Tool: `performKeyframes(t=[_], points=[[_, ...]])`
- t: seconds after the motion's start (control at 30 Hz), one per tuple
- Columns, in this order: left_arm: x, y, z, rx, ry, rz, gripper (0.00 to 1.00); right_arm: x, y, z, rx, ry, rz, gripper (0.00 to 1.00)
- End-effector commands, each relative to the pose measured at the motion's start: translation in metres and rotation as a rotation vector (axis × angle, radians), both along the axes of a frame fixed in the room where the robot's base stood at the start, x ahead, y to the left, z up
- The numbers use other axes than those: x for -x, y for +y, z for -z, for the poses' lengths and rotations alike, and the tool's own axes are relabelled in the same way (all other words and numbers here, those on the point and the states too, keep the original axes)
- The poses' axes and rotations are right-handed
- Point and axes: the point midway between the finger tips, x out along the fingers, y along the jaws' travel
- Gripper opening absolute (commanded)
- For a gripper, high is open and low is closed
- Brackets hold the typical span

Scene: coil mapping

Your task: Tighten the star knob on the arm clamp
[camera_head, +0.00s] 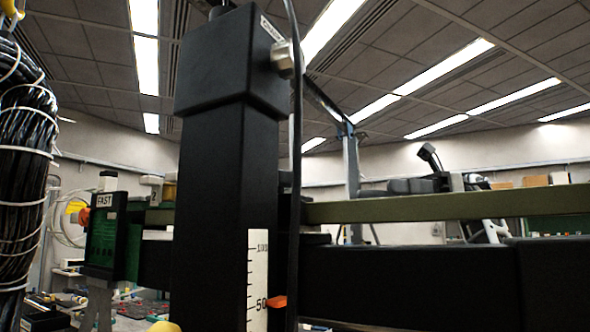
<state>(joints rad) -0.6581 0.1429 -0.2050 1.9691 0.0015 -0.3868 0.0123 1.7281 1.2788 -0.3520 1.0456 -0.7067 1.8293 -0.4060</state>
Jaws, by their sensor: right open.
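A tall black column (215,200) stands close in front of me, with a wider black block (225,70) at its top. A silver round knob (283,58) sticks out from the block's right side. I cannot tell whether it has a star shape or is the clamp's knob. A black horizontal arm (410,282) runs right from the column. A small yellow rounded piece (165,326) at the bottom edge may be part of my right gripper. Its jaws are not clearly shown, and it is well below the knob. My left gripper is not in view.
A white scale (257,285) with an orange pointer (277,302) is on the column. A black cable (296,150) hangs beside it. A thick tied cable bundle (25,170) hangs at left. A green box marked FAST (105,240) is left of the column. An olive beam (440,207) crosses behind.

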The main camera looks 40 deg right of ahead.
Motion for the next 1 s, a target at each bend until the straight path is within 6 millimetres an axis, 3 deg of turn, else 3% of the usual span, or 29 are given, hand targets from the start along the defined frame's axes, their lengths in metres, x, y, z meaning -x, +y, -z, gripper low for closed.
performKeyframes(t=[0.2, 0.57, 0.7, 0.8, 1.0], points=[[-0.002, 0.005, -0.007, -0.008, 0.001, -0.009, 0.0, -0.024, -0.006, -0.006, -0.002, -0.046, -0.183, 0.6], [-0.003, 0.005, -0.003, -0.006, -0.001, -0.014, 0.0, -0.033, 0.008, -0.002, 0.006, -0.056, -0.222, 0.6], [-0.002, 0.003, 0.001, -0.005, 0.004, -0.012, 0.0, -0.035, 0.022, -0.001, 0.004, -0.057, -0.218, 0.6], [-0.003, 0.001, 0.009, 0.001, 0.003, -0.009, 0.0, -0.039, 0.046, 0.002, 0.008, -0.056, -0.218, 0.6], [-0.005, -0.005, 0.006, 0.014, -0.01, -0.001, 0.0, -0.047, 0.089, -0.001, 0.007, -0.056, -0.217, 0.6]])
